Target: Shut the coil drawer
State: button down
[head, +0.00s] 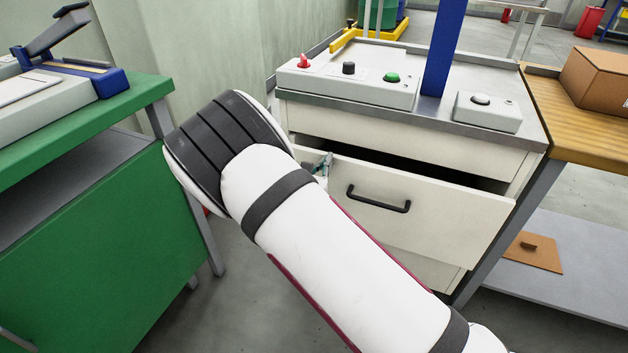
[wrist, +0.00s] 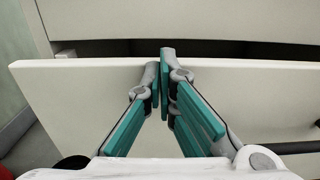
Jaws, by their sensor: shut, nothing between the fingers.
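The coil drawer (head: 440,215) is a cream drawer with a black bar handle (head: 378,199) in the cabinet's front. It stands partly open, with a dark gap above its front panel. In the wrist view the drawer front (wrist: 80,95) spans the picture, with the dark opening behind its top edge. My gripper (wrist: 164,85) is shut and empty, its teal fingertips together at the drawer front's top edge. I cannot tell whether they touch it. In the head view my gripper (head: 322,165) is mostly hidden behind my arm, left of the handle.
On the cabinet top are a control box (head: 347,84) with red, black and green controls, a smaller box (head: 488,111) and a blue post (head: 444,45). A green bench (head: 80,240) stands left, a wooden table (head: 560,125) right. Grey floor shows between bench and cabinet.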

jog(key=x, duration=0.5)
jog(key=shift+w+r, duration=0.1)
jog(key=shift+r, duration=0.05)
dwell(0.3)
